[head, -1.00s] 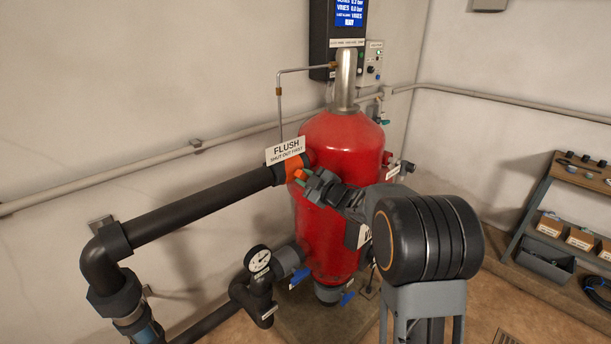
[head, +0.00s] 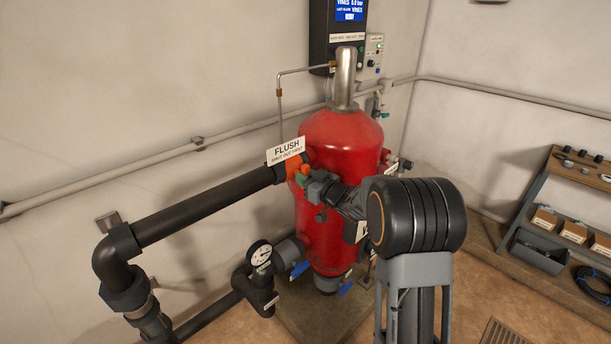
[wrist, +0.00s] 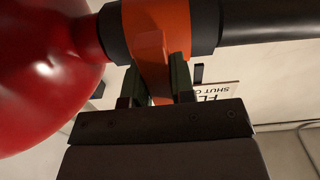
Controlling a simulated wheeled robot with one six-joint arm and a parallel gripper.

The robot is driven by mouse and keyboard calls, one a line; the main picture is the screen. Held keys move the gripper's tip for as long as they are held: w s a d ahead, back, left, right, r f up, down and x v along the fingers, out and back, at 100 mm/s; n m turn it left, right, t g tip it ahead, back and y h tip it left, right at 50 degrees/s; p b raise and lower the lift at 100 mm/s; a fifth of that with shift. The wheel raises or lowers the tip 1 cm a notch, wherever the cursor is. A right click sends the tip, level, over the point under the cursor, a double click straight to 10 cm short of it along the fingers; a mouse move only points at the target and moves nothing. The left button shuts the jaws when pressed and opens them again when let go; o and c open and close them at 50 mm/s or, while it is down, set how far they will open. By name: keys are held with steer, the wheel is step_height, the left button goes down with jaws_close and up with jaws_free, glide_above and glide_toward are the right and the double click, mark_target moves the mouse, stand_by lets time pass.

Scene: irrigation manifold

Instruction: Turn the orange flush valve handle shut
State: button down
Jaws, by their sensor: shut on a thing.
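The orange flush valve (head: 292,165) sits in the black pipe beside the red tank, below the FLUSH sign (head: 286,151). In the wrist view, the orange handle (wrist: 153,62) extends from the valve body (wrist: 158,17) and appears across the pipe's line. My gripper (head: 305,173) is at the handle, with its green-tipped fingers on either side of it. In the wrist view, my gripper (wrist: 157,82) is shut on the handle. The handle's far end is hidden by the jaws.
The red tank (head: 335,225) stands close by my gripper. The black pipe (head: 205,207) runs left to an elbow. A pressure gauge (head: 259,254) and blue-handled valves (head: 300,268) sit below. A shelf (head: 565,195) stands at the right; floor lies open between.

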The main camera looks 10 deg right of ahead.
steer(key=shift+f, duration=0.1)
stand_by(0.4)
steer(key=c, duration=1)
jaws_free()
steer(key=b+v, duration=0.2)
steer(key=v, duration=1.1)
steer(key=shift+s+d, duration=0.2)
steer(key=shift+s, duration=0.15)
